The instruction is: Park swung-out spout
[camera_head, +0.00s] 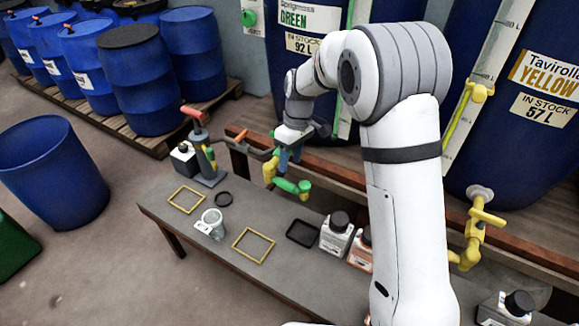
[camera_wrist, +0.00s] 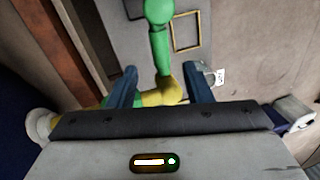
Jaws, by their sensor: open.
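The spout of the green vat, a yellow elbow with a green pipe end (camera_head: 290,186), sticks out over the grey bench. In the wrist view, the green pipe (camera_wrist: 158,35) runs away from the yellow elbow (camera_wrist: 165,92). My gripper (camera_head: 290,155) is at the spout's base, in front of the green vat (camera_head: 303,75). In the wrist view, my gripper (camera_wrist: 160,75) is open, with its blue fingers on either side of the spout and gaps visible. The fingers and my arm partly hide the spout's joint.
The grey bench (camera_head: 225,270) holds yellow frames (camera_head: 253,245), a clear cup (camera_head: 213,222), a black tray (camera_head: 302,233), bottles (camera_head: 337,232) and a red-handled device (camera_head: 205,150). The yellow vat's spout (camera_head: 475,235) hangs at right. Blue barrels (camera_head: 135,75) stand at back left.

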